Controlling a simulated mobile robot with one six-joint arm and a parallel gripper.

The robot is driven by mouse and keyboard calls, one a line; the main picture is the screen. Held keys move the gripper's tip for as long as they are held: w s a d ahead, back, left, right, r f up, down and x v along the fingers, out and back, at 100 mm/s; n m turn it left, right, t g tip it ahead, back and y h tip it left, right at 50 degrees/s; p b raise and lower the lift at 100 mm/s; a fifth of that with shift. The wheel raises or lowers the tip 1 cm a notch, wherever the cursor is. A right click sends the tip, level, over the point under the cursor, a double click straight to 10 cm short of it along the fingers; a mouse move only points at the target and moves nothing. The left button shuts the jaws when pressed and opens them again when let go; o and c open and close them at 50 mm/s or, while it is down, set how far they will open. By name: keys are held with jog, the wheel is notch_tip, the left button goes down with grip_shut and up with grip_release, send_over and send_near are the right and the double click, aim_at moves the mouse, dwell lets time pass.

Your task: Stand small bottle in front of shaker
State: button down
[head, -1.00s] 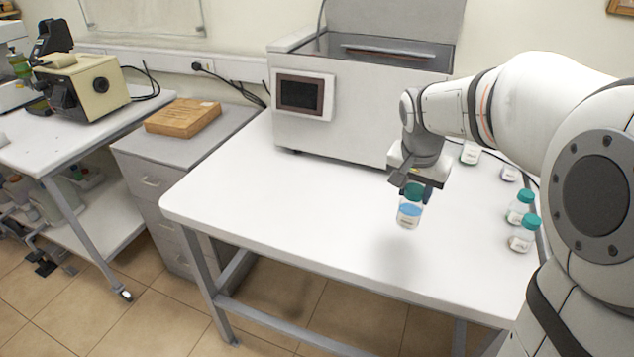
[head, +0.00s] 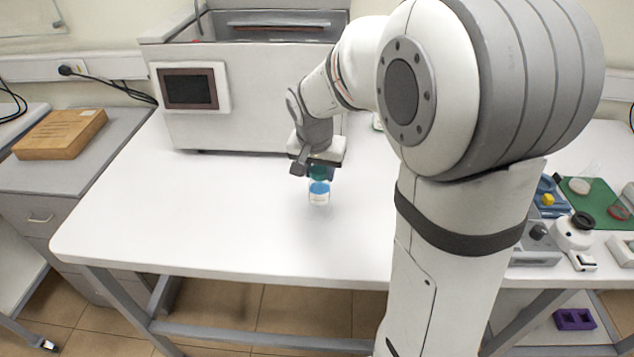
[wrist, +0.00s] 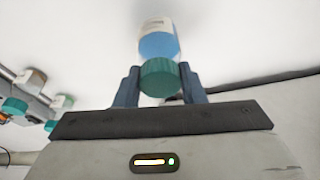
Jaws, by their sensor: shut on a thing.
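The small bottle (head: 319,196) is clear, with a teal cap and blue liquid inside, and hangs upright below my gripper (head: 318,172). The wrist view shows my gripper (wrist: 160,84) shut on its teal cap, one finger on each side, with the bottle body (wrist: 158,42) beyond. The shaker (head: 250,125) is a large pale box with a dark screen, at the back of the white table. The bottle is on the near side of the shaker, by its right part, apart from it. I cannot tell whether its base touches the tabletop.
The white table (head: 190,220) is clear in front of the shaker. Other teal-capped bottles (wrist: 14,105) show at the left of the wrist view. My arm hides the table's right part. A green mat (head: 590,205) and instruments lie farther right.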

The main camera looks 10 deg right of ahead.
aim_at(320, 185)
jog(key=shift+f, duration=2.05)
jog(key=shift+f, duration=0.1)
jog(key=c, duration=0.9)
grip_release()
jog(key=shift+s, duration=0.1)
jog(key=v, duration=1.1)
jog(key=s+f+n, duration=0.1)
jog(key=s+n, duration=0.1)
jog(key=s, duration=0.4)
jog(key=s+d+n+y, duration=0.1)
jog(key=s+n, duration=0.1)
jog(key=s, duration=0.4)
jog(key=s+f+n, duration=0.1)
jog(key=s, duration=0.5)
jog(key=shift+s+d+f+n+y, duration=0.2)
jog(key=shift+d+f+n+y, duration=0.1)
jog(key=shift+d+n, duration=0.1)
